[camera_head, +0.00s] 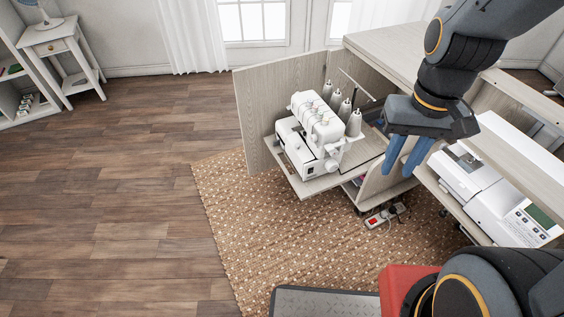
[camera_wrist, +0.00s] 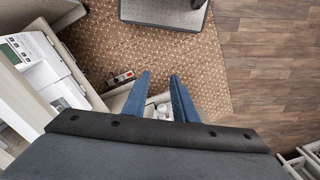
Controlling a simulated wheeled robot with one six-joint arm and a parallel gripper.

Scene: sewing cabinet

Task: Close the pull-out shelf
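The pull-out shelf (camera_head: 314,185) stands out from the sewing cabinet (camera_head: 389,46) in the head view, with a white overlock machine (camera_head: 318,127) on it. Several thread cones (camera_head: 345,110) stand at the back of the machine. My gripper (camera_head: 397,173) is to the right of the shelf, pointing down, with its two blue fingers apart and nothing seen between them. In the wrist view the fingers (camera_wrist: 163,88) also show apart, with part of a white object between and beyond them, too hidden to tell.
An open cabinet door (camera_head: 257,123) stands at the left of the shelf. A white sewing machine (camera_head: 494,193) sits at the right in the cabinet. A power strip (camera_head: 385,215) lies on the woven rug (camera_head: 285,245). The wooden floor at left is clear.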

